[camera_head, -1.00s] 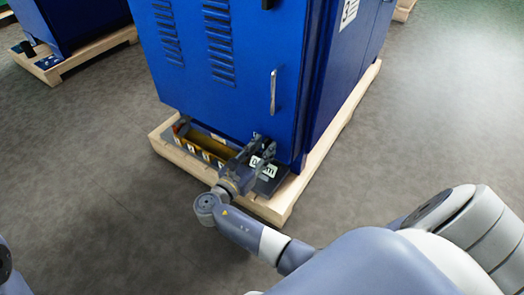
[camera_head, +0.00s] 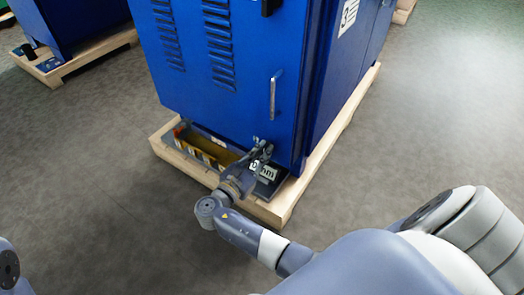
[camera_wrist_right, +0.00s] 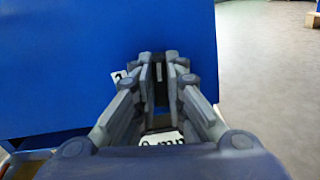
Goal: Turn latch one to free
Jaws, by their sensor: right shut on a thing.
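My right gripper (camera_head: 262,150) is at the lower right of the blue cabinet's door (camera_head: 215,85), above the front ledge of its base. In the right wrist view its two fingers (camera_wrist_right: 160,75) are closed around a narrow dark piece, which I take to be the latch. The fingers hide most of it, so I cannot tell its angle. A white label with dark letters (camera_head: 264,172) lies just below the gripper; part of it shows between the fingers in the wrist view (camera_wrist_right: 162,139). My left gripper is not in view.
The cabinet stands on a wooden pallet (camera_head: 185,163). A yellow bar (camera_head: 187,138) and striped edge lie left of the gripper. A vertical door handle (camera_head: 273,95) is above it. Another blue cabinet (camera_head: 85,20) stands back left. Grey floor is open around.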

